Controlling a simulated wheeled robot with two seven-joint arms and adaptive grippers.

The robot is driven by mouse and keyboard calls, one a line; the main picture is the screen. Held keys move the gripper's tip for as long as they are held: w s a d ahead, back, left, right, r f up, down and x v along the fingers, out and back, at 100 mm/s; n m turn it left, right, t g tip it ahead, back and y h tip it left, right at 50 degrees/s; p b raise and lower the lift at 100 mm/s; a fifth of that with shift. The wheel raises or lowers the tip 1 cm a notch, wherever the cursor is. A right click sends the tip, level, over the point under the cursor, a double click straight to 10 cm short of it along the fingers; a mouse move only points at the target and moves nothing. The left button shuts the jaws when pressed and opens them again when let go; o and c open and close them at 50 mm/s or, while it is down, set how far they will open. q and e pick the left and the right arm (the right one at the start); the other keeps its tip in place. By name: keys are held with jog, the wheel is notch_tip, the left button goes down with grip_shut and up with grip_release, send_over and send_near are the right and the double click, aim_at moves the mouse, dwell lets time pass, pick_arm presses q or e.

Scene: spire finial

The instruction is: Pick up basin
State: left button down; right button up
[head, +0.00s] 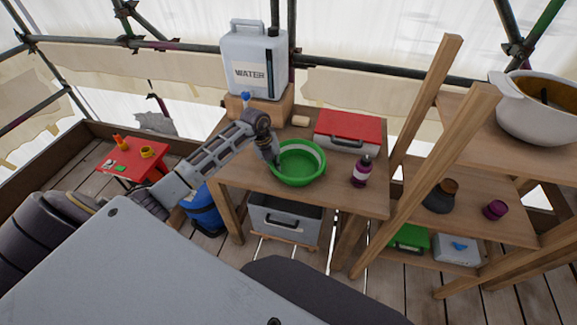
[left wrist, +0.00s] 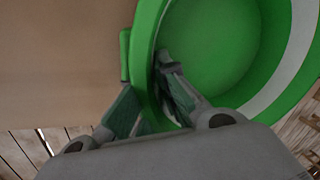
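The green basin (head: 298,163) with a pale band inside stands on the wooden table, near its left front part. My left gripper (head: 274,160) reaches down at the basin's left rim. In the left wrist view the basin (left wrist: 225,50) fills the upper right. My left gripper (left wrist: 147,92) straddles its wall there, one finger outside and one inside. The fingers look apart, with a gap beside the outer finger, so the gripper seems open around the rim. The basin looks empty, though its near left part is covered by the gripper. My right gripper is not in view.
On the wooden table (head: 235,172), a red case (head: 347,128) lies behind the basin and a purple bottle (head: 361,172) stands to its right. A white water container (head: 256,65) stands on a block behind. A wooden shelf (head: 470,210) is at the right.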

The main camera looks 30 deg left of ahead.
pick_arm(q)
jog(key=shift+r, duration=0.1)
jog(key=v, duration=0.2)
jog(key=d+v, duration=0.1)
jog(key=v, duration=0.2)
jog(key=w+b+v, duration=0.1)
jog(key=v, duration=0.2)
jog(key=shift+w+d+r, duration=0.1)
jog(key=shift+d+r, duration=0.1)
jog(key=shift+r, duration=0.85)
